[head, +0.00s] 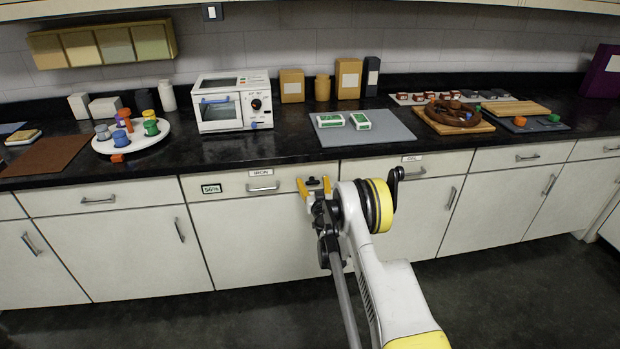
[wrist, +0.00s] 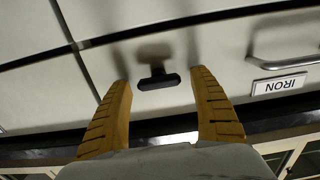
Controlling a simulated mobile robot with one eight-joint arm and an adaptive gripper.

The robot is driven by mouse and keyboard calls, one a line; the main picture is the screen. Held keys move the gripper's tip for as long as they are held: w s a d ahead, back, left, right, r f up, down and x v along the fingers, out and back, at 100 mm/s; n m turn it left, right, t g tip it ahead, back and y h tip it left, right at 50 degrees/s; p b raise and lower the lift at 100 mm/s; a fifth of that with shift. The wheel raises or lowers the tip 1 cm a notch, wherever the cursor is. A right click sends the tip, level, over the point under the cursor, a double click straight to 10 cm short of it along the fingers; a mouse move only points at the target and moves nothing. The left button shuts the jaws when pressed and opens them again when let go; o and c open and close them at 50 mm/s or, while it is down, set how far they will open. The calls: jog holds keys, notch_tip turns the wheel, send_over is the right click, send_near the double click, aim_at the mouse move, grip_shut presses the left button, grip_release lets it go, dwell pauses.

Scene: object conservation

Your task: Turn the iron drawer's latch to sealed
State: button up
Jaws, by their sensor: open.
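The iron drawer (head: 235,186) is a white front under the black counter, with a bar handle; in the wrist view its label (wrist: 280,85) reads IRON, upside down. Its latch (wrist: 158,81) is a small dark bar lying nearly level, by the drawer's right end in the head view. My gripper (head: 314,187) is open in front of the latch. In the wrist view its two yellow fingers (wrist: 160,82) stand to either side of the latch, with a gap on both sides. No latch marking is readable.
A small sign (head: 212,188) is on the iron drawer's left part. Another labelled drawer (head: 440,160) lies to the right, partly behind my arm. Above, the counter holds a white toaster oven (head: 220,117) and a grey mat (head: 385,128). The floor in front of the cabinets is clear.

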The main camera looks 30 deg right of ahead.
jog(key=c, duration=1.2)
jog(key=shift+m, duration=0.3)
jog(key=m, duration=0.4)
jog(key=shift+d, duration=0.2)
jog(key=m, duration=0.5)
jog(key=shift+s+d, duration=0.1)
jog(key=m, duration=0.4)
jog(key=shift+f, duration=0.15)
jog(key=shift+f+m, duration=0.1)
jog(key=shift+m, duration=2)
